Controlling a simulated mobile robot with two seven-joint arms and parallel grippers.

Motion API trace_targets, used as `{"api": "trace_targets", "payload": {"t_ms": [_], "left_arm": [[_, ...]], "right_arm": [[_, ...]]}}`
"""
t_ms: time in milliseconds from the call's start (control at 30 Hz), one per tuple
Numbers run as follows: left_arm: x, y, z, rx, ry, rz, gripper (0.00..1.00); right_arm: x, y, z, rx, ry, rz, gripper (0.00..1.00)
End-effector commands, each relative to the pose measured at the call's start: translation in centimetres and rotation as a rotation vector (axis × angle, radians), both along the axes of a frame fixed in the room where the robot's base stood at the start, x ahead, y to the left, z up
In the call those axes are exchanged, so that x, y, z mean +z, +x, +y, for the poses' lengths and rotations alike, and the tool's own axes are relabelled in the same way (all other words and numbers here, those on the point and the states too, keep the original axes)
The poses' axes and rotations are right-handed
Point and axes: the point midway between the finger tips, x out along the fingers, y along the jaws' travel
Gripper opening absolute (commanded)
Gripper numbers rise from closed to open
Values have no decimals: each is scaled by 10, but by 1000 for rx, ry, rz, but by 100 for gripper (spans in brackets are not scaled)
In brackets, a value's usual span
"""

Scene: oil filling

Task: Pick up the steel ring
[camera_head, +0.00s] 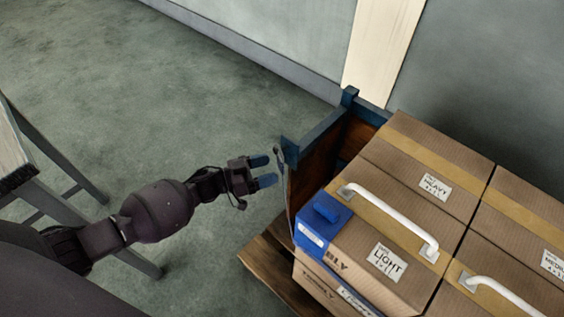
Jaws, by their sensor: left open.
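A thin grey curved piece, which looks like the steel ring seen nearly edge-on (279,158), is at the blue corner post of the wooden crate. I cannot tell how it is held there. My left gripper (263,171) is just left of it, its two blue-tipped fingers apart and pointing right towards the ring. Nothing shows between the fingers, and a small gap seems to separate them from the ring. My right gripper is not in view.
The crate (318,134) has blue edges and holds cardboard boxes (433,180) with white handles (395,215). A grey table (12,150) stands at the left. The floor (180,110) between is clear.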

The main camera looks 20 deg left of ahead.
Motion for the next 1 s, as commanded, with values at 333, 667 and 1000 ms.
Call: {"api": "trace_targets", "payload": {"t_ms": [333, 667, 1000], "left_arm": [[-1, 19, -22, 1, 0, 3, 66], [0, 19, -22, 1, 0, 2, 32], [-1, 19, -21, 1, 0, 3, 9]], "right_arm": [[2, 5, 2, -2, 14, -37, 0], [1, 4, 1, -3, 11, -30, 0], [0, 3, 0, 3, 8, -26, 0]]}}
